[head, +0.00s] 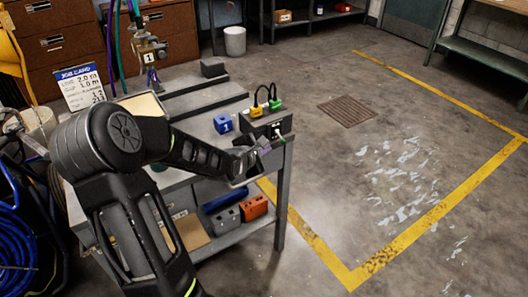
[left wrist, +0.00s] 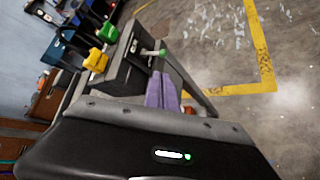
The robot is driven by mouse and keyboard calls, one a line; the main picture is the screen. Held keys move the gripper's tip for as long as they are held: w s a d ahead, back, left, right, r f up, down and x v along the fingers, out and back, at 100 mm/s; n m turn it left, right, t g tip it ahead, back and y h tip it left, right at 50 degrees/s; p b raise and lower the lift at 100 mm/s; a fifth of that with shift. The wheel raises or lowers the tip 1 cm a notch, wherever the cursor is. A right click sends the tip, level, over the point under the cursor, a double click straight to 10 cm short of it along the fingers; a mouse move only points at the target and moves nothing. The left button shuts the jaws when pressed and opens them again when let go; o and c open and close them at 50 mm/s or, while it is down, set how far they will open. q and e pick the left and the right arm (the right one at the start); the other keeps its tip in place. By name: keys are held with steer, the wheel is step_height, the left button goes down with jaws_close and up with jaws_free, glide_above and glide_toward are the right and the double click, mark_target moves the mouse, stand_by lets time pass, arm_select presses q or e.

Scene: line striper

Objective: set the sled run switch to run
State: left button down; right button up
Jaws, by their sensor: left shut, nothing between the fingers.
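A dark control box (head: 283,121) stands on the near right corner of the grey bench. A small switch (head: 277,131) with a pale plate is on the box's face. In the left wrist view the box (left wrist: 131,62) carries a lever with a green tip (left wrist: 153,53), which appears to be the switch; I cannot read its labels or tell its setting. My left gripper (head: 265,147) is shut and empty just in front of the box. Its purple fingertips (left wrist: 162,92) are close below the lever in the wrist view; I cannot tell whether they touch. My right gripper is not in view.
A lower shelf holds an orange block (head: 254,207). The floor right of the bench is clear, with yellow lines.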

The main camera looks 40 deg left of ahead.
mark_target(280, 137)
arm_select(q)
steer(key=b+x, duration=0.1)
steer(key=x, duration=0.6)
steer(key=shift+w+a+f, duration=0.1)
steer(key=shift+w+f, duration=0.1)
steer(key=shift+w, duration=0.05)
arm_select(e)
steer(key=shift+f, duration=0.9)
arm_select(q)
steer(key=shift+r, duration=0.1)
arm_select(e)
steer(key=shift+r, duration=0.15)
arm_select(q)
steer(key=shift+r+p, duration=0.15)
steer(key=shift+p, duration=0.35)
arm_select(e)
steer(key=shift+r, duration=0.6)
arm_select(q)
steer(key=shift+h, duration=0.3)
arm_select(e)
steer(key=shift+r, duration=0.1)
